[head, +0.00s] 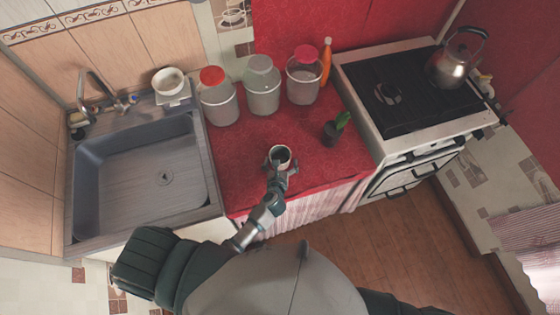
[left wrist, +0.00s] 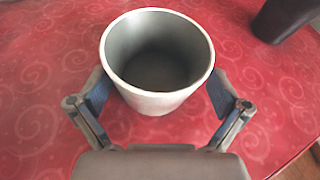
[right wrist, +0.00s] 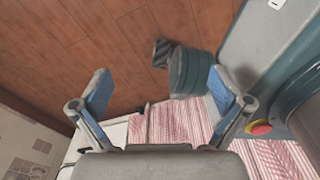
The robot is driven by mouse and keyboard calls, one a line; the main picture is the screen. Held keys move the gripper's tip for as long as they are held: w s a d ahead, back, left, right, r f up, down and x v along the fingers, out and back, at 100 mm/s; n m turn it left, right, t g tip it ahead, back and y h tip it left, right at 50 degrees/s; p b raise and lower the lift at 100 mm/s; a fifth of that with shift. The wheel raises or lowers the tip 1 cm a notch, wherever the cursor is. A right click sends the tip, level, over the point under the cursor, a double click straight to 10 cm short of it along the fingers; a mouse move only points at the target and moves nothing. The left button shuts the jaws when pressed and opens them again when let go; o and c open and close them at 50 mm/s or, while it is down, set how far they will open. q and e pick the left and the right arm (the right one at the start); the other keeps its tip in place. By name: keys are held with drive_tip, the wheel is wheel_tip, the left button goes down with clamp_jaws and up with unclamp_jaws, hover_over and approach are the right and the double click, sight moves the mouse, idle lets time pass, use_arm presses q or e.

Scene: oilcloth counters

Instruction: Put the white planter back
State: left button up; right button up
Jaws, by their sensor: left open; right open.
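The white planter (head: 279,157) stands upright on the red oilcloth counter (head: 240,155), near its front edge. It looks empty. In the left wrist view the planter (left wrist: 157,102) sits between the spread fingers of my left gripper (left wrist: 158,108), with its rim toward the camera. The left gripper (head: 277,172) is open around the planter's near side; small gaps seem to show beside the fingers. My right gripper (right wrist: 160,95) is open and empty, over the wooden floor and pink striped cloth, away from the counter top.
A dark pot with a cactus (head: 333,130) stands right of the planter. Several canisters (head: 263,86) line the back, with an orange bottle (head: 326,62) beside them. The sink (head: 145,175) lies left, the stove (head: 405,95) with a kettle (head: 455,62) right. Counter left of the planter is clear.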

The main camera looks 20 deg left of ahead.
sight(281, 167)
use_arm(q)
drive_tip(key=shift+s+d+r, duration=0.1)
drive_tip(key=shift+d+r, duration=0.1)
drive_tip(key=shift+d, duration=0.05)
drive_tip(key=v, duration=0.4)
drive_tip(key=shift+s, duration=0.35)
drive_tip(key=v, duration=0.6)
drive_tip(key=shift+s+a+r, duration=0.1)
drive_tip(key=shift+s+a, duration=0.1)
drive_tip(key=shift+a, duration=0.05)
drive_tip(key=shift+s+d+r, duration=0.2)
drive_tip(key=shift+s, duration=0.15)
use_arm(e)
drive_tip(key=shift+d+r, duration=0.15)
drive_tip(key=shift+d, duration=0.2)
drive_tip(key=shift+d, duration=0.25)
drive_tip(key=shift+s, duration=0.1)
